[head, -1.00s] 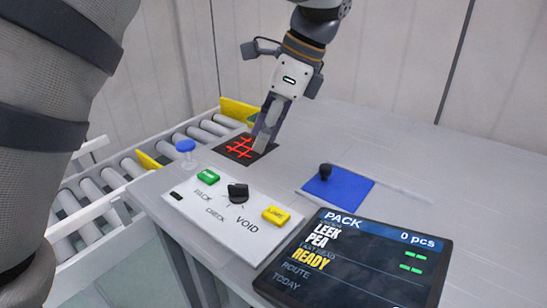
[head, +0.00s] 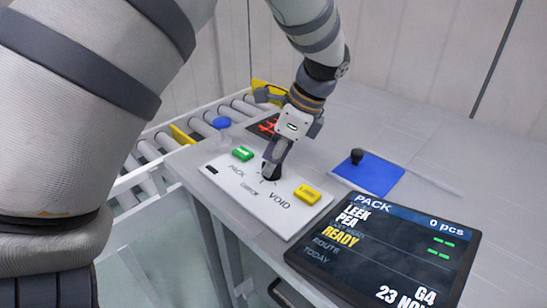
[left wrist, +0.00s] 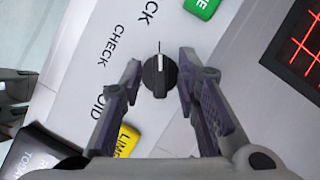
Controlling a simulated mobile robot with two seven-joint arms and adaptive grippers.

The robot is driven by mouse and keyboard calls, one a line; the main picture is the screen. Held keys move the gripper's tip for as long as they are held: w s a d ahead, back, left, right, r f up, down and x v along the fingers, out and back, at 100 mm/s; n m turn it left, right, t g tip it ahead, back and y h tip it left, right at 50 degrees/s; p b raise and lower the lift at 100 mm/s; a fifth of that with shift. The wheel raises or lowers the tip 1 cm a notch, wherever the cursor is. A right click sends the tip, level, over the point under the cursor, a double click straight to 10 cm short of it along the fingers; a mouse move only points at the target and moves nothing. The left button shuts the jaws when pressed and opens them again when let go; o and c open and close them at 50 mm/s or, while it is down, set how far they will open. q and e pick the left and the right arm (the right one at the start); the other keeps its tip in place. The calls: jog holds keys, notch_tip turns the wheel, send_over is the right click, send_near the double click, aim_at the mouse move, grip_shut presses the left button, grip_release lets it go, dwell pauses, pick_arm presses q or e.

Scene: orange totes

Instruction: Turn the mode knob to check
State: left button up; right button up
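The black mode knob (left wrist: 159,76) sits on the white panel (head: 228,184) with the printed words PACK, CHECK and VOID. In the left wrist view its white line points up, toward the PACK end. My left gripper (left wrist: 160,85) is open, with one finger on each side of the knob and a small visible gap at both sides. In the head view the left gripper (head: 274,160) points down at the knob and mostly hides it. Dark parts at the bottom edge of the head view look like my right gripper (head: 276,292), cut off, its opening unclear.
A green button (head: 242,153) and a yellow button (head: 307,194) flank the knob. A blue round button (head: 221,123) stands behind, near the roller conveyor (head: 150,150). A screen (head: 385,250) reading PACK, 0 pcs, and a blue mat (head: 375,178) with a black-knobbed piece are at right.

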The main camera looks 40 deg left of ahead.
pick_arm(q)
grip_shut()
jog(key=n, duration=0.3)
jog(key=n+g+h, duration=0.1)
jog(key=n, duration=0.1)
jog(key=shift+w+a+n+g+h, duration=0.1)
jog(key=shift+w+n+g+h, duration=0.05)
jog(key=shift+n+g+h, duration=0.2)
jog(key=n+h, duration=0.1)
jog(key=n, duration=0.2)
jog(key=n+h, duration=0.1)
jog(key=n, duration=0.2)
jog(key=shift+g+b, duration=0.35)
jog(key=shift+b, duration=0.05)
jog(key=shift+o, duration=1.4)
grip_release()
jog(key=v, duration=1.2)
